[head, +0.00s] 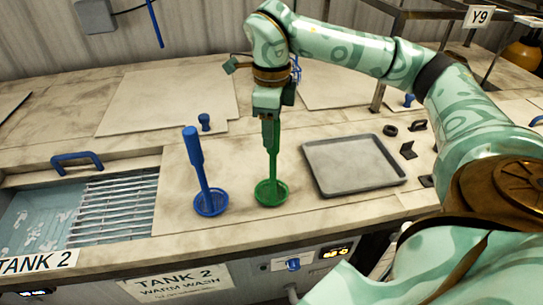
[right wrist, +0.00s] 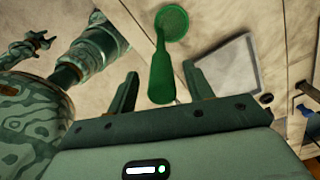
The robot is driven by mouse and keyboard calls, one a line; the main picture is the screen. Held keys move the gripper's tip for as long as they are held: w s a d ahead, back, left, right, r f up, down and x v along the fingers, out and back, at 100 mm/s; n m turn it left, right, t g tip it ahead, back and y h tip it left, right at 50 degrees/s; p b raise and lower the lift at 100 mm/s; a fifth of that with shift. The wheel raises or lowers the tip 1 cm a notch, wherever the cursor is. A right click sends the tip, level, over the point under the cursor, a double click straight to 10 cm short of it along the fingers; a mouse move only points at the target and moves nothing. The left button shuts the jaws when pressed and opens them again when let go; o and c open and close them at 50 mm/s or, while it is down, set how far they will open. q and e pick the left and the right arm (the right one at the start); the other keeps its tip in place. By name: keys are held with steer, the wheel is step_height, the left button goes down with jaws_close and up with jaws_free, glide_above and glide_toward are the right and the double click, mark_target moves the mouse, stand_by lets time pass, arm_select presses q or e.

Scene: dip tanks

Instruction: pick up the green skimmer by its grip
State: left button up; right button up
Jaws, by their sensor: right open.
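The green skimmer (head: 272,165) stands upright on the counter, with its round head (head: 271,192) down and its grip up. My right gripper (head: 270,112) is directly above it, pointing down, and overlaps the top of the grip in the head view. In the right wrist view the two open jaws (right wrist: 160,84) show on either side of the skimmer's grip (right wrist: 162,76), with gaps on both sides. I cannot tell how far the grip reaches in between them. What looks like my left gripper (right wrist: 27,46) shows small at the left of the right wrist view, its jaws unclear.
A blue skimmer (head: 197,160) stands close on the left. A grey tray (head: 352,163) lies to the right, with small black pieces (head: 408,150) beyond it. Tank 2 (head: 40,215), with a slatted rack (head: 115,205), is at the left. A small blue knob (head: 204,122) is behind.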

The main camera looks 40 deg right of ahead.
mark_target(271, 159)
step_height(271, 159, down, 3)
steer(key=shift+d+r, duration=0.1)
jaws_close()
steer(key=shift+r, duration=0.1)
